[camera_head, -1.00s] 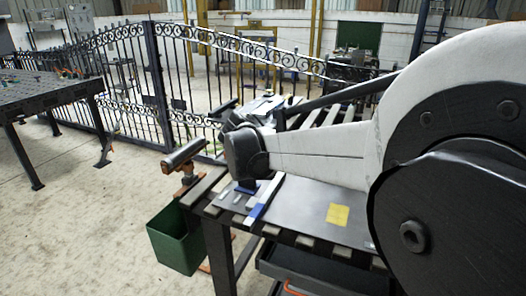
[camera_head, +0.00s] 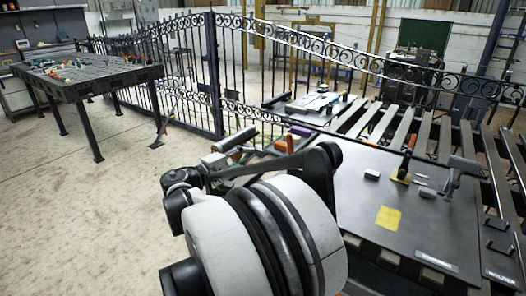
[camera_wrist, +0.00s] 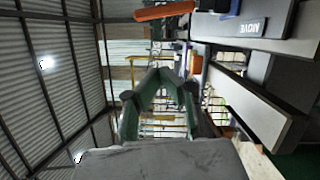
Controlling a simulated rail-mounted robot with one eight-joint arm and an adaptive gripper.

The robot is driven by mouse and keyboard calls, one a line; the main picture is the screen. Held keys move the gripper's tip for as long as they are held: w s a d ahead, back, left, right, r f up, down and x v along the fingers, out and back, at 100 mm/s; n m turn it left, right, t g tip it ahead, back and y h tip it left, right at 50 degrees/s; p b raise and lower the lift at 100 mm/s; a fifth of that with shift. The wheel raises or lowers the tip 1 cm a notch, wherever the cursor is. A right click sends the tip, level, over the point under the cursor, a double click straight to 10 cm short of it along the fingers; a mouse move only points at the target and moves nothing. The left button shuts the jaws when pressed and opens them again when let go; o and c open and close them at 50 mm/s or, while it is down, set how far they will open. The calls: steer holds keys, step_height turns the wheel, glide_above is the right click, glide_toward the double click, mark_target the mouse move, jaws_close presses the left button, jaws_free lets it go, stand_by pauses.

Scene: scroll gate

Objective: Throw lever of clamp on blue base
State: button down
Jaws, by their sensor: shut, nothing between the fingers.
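A small blue-purple piece (camera_head: 300,131) shows at the table's back left edge in the head view, behind my arm. An orange part (camera_head: 285,144) is just below it. I cannot tell whether these belong to the clamp on the blue base, and no lever is clearly visible there. My gripper (camera_wrist: 164,75) shows in the wrist view with green fingers, shut and empty. It touches nothing that I can make out. In the head view my arm hides the table's left end.
The grey work table (camera_head: 350,200) holds a yellow square (camera_head: 388,218), a grey clamp-like tool (camera_head: 458,172) and small blocks. Slats and a black gate (camera_head: 217,85) lie behind. The wrist view shows an orange bar (camera_wrist: 165,12) and a grey part marked MOVE (camera_wrist: 250,27).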

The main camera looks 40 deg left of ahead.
mark_target(291, 149)
steer(key=w+d+r+b, duration=0.1)
steer(key=w+d, duration=0.4)
steer(key=w, duration=0.4)
steer(key=shift+w, duration=0.25)
steer(key=shift+d, duration=0.15)
